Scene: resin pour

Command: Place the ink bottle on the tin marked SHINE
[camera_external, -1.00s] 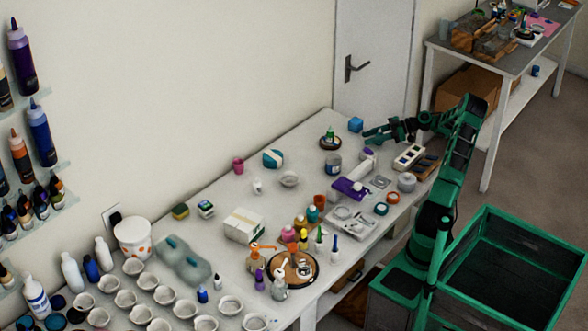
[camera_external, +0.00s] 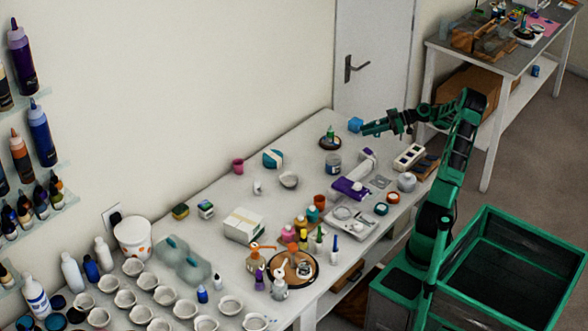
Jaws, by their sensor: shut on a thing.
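My gripper (camera_external: 366,128) is at the far end of the workbench, held above the top beside a blue cube (camera_external: 355,124). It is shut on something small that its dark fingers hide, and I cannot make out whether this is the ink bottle. A dark grey-blue tin (camera_external: 333,164) stands below and left of the gripper, and a pale round tin (camera_external: 406,182) stands nearer my base. No lettering is readable, so I cannot tell which tin is marked SHINE.
A dark round stand with a small green-tipped bottle (camera_external: 330,138) is left of my gripper. A purple-and-white device (camera_external: 352,186), a boxed set (camera_external: 408,156) and lidded jars (camera_external: 381,209) crowd the near side.

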